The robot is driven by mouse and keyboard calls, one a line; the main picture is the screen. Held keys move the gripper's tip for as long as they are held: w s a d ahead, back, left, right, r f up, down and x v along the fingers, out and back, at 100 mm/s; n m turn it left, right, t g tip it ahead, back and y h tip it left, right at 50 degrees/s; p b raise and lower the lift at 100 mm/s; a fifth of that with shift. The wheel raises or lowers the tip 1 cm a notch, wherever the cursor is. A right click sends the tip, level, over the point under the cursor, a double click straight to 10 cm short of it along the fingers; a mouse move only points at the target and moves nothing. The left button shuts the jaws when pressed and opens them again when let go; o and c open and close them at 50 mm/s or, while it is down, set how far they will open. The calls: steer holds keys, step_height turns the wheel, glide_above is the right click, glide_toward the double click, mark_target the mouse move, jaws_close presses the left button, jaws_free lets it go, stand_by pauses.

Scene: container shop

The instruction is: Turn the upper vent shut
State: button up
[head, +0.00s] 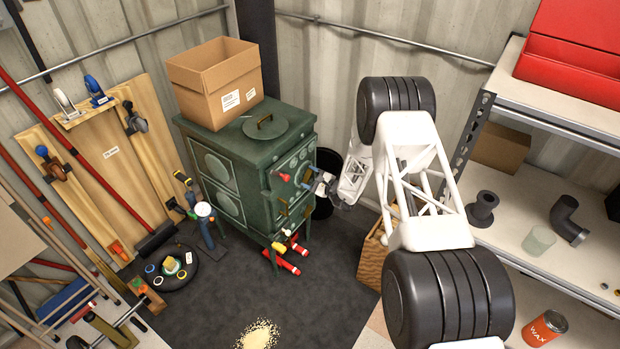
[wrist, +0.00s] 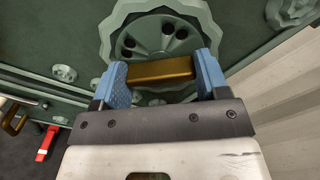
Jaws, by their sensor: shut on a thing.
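The dark green stove (head: 230,150) stands against the wall, its front turned to the right in the head view. My gripper (head: 311,184) is at that front, small and partly hidden in the head view. In the wrist view, my gripper's blue fingers (wrist: 163,76) are shut on a brass bar (wrist: 160,70), one finger at each end. The bar crosses a round, scalloped vent (wrist: 120,28) with several dark holes showing. The near part of the vent is hidden by the gripper. I cannot tell from the wrist view whether this is the upper vent.
A cardboard box (head: 215,82) and a round lid (head: 264,125) are on the stove top. A second scalloped disc (wrist: 290,8) shows at the wrist view's upper right. Red cylinders (head: 282,262) lie below the stove. The shelf (head: 560,265) stands right of my arm.

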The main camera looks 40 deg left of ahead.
steer(key=shift+m, duration=0.3)
steer(key=m, duration=0.4)
steer(key=shift+m, duration=2.1)
steer(key=o, duration=0.9)
steer(key=shift+o, duration=0.2)
steer(key=shift+d, duration=0.1)
steer(key=d, duration=0.7)
steer(key=shift+d, duration=0.3)
